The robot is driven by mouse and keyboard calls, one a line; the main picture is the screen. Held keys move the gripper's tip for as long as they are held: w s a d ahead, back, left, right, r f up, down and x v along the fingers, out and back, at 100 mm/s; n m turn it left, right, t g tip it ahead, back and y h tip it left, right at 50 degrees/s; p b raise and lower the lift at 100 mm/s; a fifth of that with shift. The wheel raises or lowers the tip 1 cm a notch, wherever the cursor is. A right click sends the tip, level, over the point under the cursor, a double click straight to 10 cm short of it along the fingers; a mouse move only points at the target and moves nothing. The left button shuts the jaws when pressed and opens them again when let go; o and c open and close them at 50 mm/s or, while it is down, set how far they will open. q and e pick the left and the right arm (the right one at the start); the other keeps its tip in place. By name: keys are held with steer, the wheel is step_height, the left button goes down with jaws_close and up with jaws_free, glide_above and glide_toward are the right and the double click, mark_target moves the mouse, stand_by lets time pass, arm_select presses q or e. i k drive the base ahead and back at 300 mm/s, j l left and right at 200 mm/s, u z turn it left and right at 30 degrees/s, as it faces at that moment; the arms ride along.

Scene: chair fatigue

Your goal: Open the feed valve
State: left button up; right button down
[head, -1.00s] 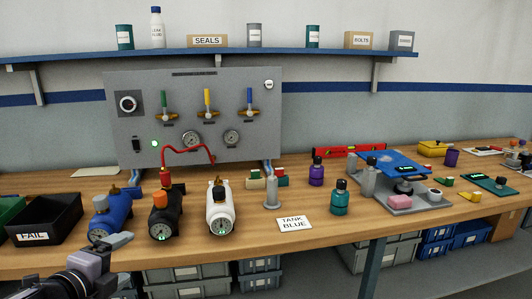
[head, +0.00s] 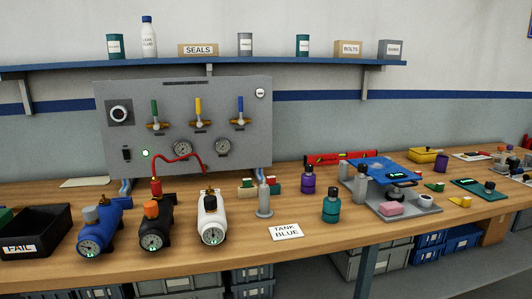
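A grey panel (head: 256,132) stands at the back of the bench. Three valves sit in a row on it: one with a green upright handle (head: 154,111), one with a yellow upright handle (head: 198,108) and one with a blue upright handle (head: 241,108). I cannot read a label that marks the feed valve. A red hose (head: 180,158) runs from the panel's lower part to a red connector (head: 156,187) behind the black tank. Neither of my grippers is in view.
Blue (head: 96,232), black (head: 155,233) and white (head: 211,226) tanks stand in front of the panel. A black FAIL bin (head: 38,232) is at left. A TANK BLUE card (head: 286,232) and a grey fixture (head: 412,205) are to the right. A blue shelf (head: 300,64) hangs above.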

mark_target(155, 114)
steer(key=u, duration=1.15)
steer(key=i+j, duration=0.1)
steer(key=j, duration=0.25)
steer(key=i+j, duration=0.1)
steer(key=j, duration=0.6)
steer(key=i+j, duration=0.15)
steer(key=j, duration=0.2)
